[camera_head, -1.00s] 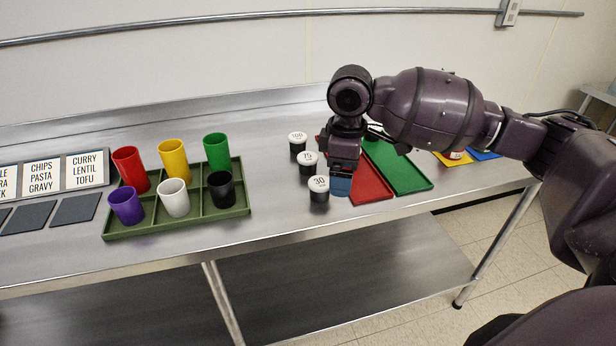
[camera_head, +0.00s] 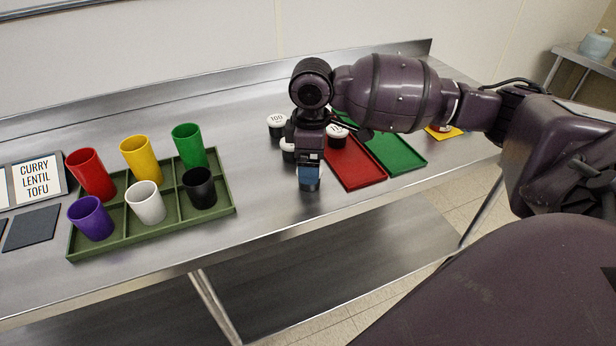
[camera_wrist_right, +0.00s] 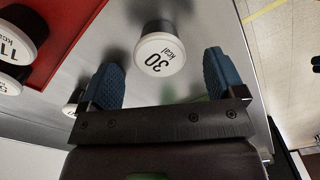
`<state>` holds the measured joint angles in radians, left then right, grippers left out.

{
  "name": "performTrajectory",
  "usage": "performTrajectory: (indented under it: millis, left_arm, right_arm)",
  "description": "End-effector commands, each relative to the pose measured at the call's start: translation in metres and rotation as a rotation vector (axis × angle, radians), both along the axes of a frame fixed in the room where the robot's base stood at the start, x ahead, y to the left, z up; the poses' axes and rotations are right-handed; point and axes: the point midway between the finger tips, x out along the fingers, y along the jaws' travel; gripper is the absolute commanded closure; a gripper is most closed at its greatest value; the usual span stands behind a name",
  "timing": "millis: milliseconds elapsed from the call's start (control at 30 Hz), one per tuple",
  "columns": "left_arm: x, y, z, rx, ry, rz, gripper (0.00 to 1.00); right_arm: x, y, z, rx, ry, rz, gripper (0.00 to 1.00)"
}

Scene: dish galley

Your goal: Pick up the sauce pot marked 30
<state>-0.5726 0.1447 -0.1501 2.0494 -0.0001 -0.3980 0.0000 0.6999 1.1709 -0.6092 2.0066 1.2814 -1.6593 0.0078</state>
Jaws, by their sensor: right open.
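The sauce pot marked 30 (camera_wrist_right: 160,53) shows in the right wrist view, with a white lid and dark body. It stands on the steel counter between and just beyond the two blue fingertips of my right gripper (camera_wrist_right: 162,78), which is open and empty. In the head view my right gripper (camera_head: 310,174) points down over the counter, left of the red tray, and mostly hides this pot. My left gripper is not in view.
A pot marked 100 (camera_head: 277,120) and a partly hidden pot (camera_head: 288,146) stand close by. A green tray (camera_head: 398,150) lies right. A green caddy (camera_head: 150,240) with several cups stands left.

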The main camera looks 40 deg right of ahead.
Motion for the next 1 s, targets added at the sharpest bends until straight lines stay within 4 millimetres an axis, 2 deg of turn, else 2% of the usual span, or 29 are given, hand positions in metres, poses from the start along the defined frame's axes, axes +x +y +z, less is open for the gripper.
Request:
performTrajectory:
  millis: [400,667,767,1000]
  left_arm:
    - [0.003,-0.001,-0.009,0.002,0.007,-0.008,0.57]
    - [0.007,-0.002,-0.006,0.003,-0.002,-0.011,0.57]
    - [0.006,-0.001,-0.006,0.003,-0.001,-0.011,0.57]
    - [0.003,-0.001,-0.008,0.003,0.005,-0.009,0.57]
  right_arm:
    - [-0.001,-0.002,-0.049,-0.001,0.005,0.0,0.12]
    - [0.0,-0.002,-0.05,-0.001,-0.001,0.001,0.12]
    - [0.0,-0.002,-0.05,-0.001,-0.001,0.0,0.24]
    - [0.0,-0.002,-0.05,-0.001,0.0,0.0,0.61]
